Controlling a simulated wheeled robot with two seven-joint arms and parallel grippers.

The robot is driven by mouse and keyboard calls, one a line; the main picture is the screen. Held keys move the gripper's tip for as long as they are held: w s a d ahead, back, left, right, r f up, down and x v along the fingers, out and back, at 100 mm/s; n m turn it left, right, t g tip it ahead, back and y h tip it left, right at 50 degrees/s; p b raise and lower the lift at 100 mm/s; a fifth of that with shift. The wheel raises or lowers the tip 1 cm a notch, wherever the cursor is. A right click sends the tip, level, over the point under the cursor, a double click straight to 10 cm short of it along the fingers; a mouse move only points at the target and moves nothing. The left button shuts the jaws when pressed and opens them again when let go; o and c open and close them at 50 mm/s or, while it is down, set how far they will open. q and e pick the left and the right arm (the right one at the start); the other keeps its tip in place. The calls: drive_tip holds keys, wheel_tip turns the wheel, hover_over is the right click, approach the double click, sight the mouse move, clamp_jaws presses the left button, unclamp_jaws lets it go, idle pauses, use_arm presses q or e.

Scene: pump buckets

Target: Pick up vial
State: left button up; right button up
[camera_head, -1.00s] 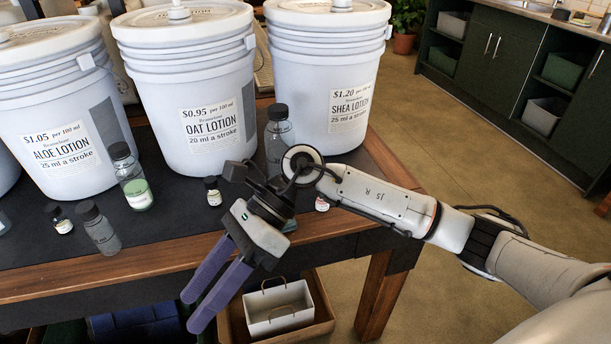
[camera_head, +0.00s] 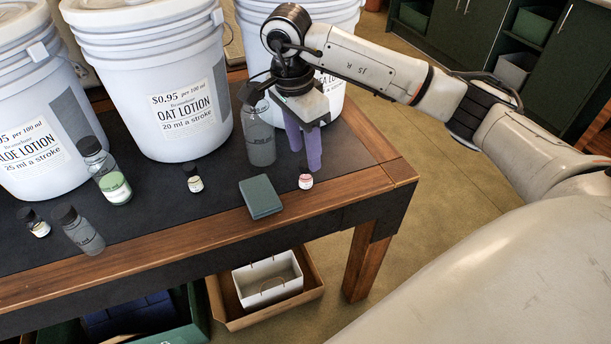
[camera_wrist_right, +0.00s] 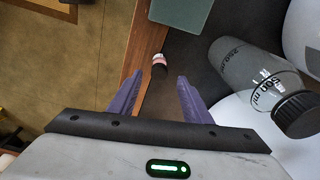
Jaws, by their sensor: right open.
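A small vial (camera_head: 305,179) with a dark cap and a white and red label stands on the dark tabletop near its right end. My right gripper (camera_head: 307,158) is open and empty, its purple fingers pointing down just behind and above this vial. In the right wrist view the vial (camera_wrist_right: 158,62) shows just beyond the gap between the open fingertips (camera_wrist_right: 159,78), not held. Another small dark-capped vial (camera_head: 193,180) stands in front of the oat lotion bucket, and a third (camera_head: 38,224) is at far left. My left gripper is out of view.
A clear bottle (camera_head: 260,135) stands close left of my right gripper. A green block (camera_head: 261,197) lies left of the vial. Lotion buckets (camera_head: 155,100) line the back. Other bottles (camera_head: 108,178) are at left. The wooden table edge (camera_head: 345,190) is close in front.

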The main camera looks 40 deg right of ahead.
sight(306, 163)
wheel_tip(306, 163, down, 4)
drive_tip(key=shift+s+d+f, duration=0.1)
drive_tip(key=shift+f, duration=0.15)
drive_tip(key=shift+c, duration=0.6)
drive_tip(key=c, duration=1)
drive_tip(key=shift+r, duration=0.15)
